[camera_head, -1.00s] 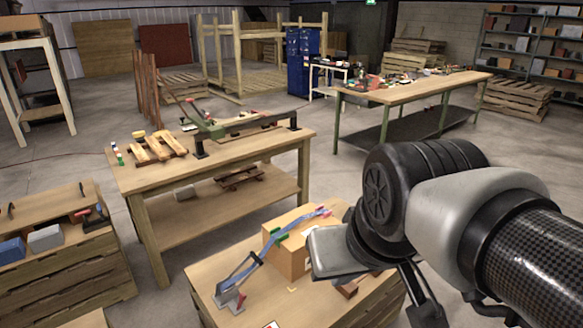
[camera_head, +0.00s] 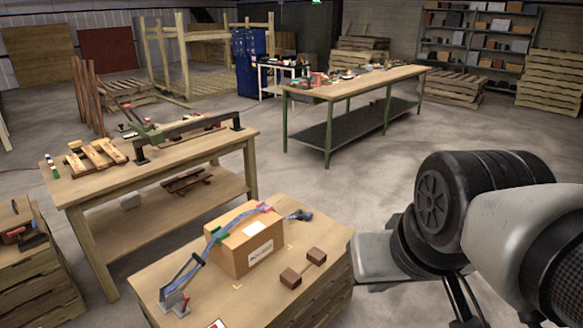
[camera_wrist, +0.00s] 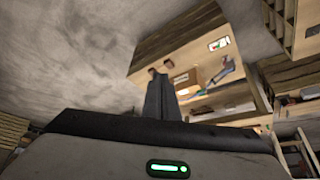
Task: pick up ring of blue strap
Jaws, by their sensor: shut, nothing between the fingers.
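A blue strap (camera_head: 196,258) runs from a grey metal tool (camera_head: 175,300) up over a cardboard box (camera_head: 246,252) on a wooden-topped crate table (camera_head: 237,288). Green and red pieces sit along it, and a small dark blue item (camera_head: 299,215) lies behind the box. Whether the strap closes into a ring is unclear. My gripper (camera_wrist: 162,78) shows in the wrist view with dark fingers shut and empty, apart from the strap. In that view the crate table top (camera_wrist: 205,62) lies beyond the fingers. In the head view my arm is right of this table and the fingertips cannot be made out.
A workbench (camera_head: 150,178) with clamps stands behind left. A long green-legged table (camera_head: 355,90) is further back. Open floor lies between them and to the right.

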